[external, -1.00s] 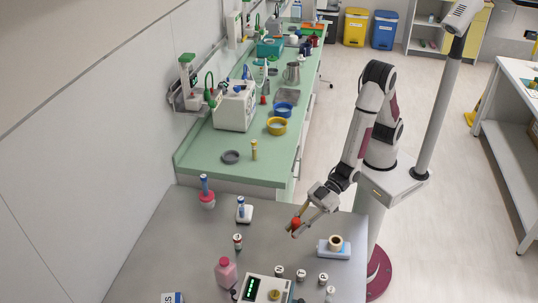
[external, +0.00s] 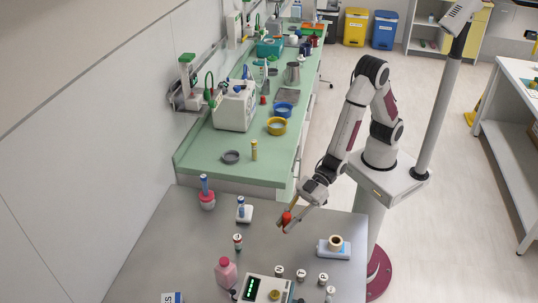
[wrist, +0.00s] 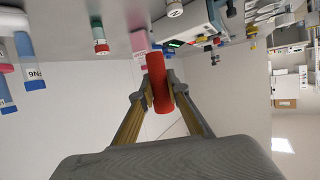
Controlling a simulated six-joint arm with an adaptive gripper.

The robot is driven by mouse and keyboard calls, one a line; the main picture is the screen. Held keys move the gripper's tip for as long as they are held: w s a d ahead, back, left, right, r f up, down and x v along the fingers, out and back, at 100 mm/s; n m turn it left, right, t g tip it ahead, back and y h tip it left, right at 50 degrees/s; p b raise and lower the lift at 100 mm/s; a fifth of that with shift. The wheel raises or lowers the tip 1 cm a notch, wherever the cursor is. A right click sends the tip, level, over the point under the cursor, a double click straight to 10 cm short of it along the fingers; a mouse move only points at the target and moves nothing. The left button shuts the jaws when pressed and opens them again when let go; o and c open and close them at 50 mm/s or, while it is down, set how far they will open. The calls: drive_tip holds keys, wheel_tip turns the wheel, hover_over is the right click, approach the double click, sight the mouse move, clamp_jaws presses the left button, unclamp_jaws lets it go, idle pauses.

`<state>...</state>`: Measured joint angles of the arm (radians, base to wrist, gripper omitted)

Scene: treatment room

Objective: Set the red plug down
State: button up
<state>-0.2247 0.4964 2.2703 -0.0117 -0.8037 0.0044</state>
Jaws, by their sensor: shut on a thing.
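The red plug (external: 286,219) is between the fingers of my gripper (external: 285,224), over the grey table (external: 190,250). In the wrist view the plug (wrist: 158,82) is a red cylinder gripped by both yellowish fingers of my gripper (wrist: 160,98). My gripper is shut on it. In the external view the plug looks held above the table top; the exact gap to the surface cannot be told.
A tape roll on a blue-white stand (external: 335,246) is to the right.

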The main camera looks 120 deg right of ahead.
drive_tip(key=s+d+n+g+y, duration=0.1)
drive_tip(key=s+d+n+y, duration=0.2)
drive_tip(key=d, duration=0.5)
drive_tip(key=s+d+f+n+g+y, duration=0.1)
drive_tip(key=s+d+n+g+y, duration=0.1)
drive_tip(key=s+d, duration=0.4)
drive_tip(key=shift+d+f+n+y, duration=0.2)
drive_tip(key=shift+d+n+y, duration=0.55)
drive_tip(key=shift+d, duration=0.25)
drive_tip(key=shift+f, duration=0.1)
drive_tip(key=shift+f, duration=2.8)
drive_tip(key=shift+f, duration=2.1)
drive_tip(key=shift+f, duration=0.1)
